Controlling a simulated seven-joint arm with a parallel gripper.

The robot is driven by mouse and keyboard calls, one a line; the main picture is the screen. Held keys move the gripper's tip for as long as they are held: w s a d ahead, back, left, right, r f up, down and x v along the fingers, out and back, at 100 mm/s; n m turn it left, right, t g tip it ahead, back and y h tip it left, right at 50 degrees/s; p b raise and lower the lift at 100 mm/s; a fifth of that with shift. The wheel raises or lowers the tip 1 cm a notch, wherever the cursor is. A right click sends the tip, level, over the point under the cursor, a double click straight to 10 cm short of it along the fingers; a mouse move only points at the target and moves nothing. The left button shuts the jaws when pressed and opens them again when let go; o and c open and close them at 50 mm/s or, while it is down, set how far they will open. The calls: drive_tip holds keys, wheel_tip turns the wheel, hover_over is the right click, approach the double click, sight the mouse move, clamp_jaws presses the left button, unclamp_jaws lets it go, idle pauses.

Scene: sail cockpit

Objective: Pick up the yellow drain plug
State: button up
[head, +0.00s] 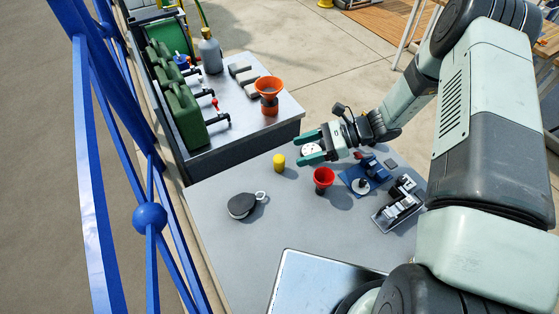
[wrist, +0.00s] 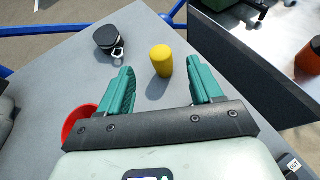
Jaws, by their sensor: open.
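The yellow drain plug (head: 279,162) stands upright on the grey table in the head view, left of my gripper. It is a short yellow cylinder, and it also shows in the wrist view (wrist: 161,61), beyond the fingertips and roughly between the two green fingers. My gripper (head: 308,148) is open and empty, with its green fingers pointing toward the plug. The wrist view also shows my gripper (wrist: 163,85) with a wide gap between its fingers. The plug is apart from both fingers.
A red cup (head: 323,178) stands close to my gripper. A black round case with a metal clip (head: 241,205) lies left on the table. A blue device (head: 364,177) and black fittings (head: 399,205) sit right. Green canisters (head: 182,112) and an orange funnel (head: 268,87) are on the side bench.

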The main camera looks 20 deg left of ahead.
sight(278, 158)
drive_tip(key=shift+s+a+f, duration=0.15)
drive_tip(key=shift+a+f, duration=0.3)
drive_tip(key=shift+f, duration=0.15)
drive_tip(key=x, duration=0.6)
drive_tip(key=shift+s+a, duration=0.1)
drive_tip(key=shift+a, duration=0.35)
drive_tip(key=c, duration=1.1)
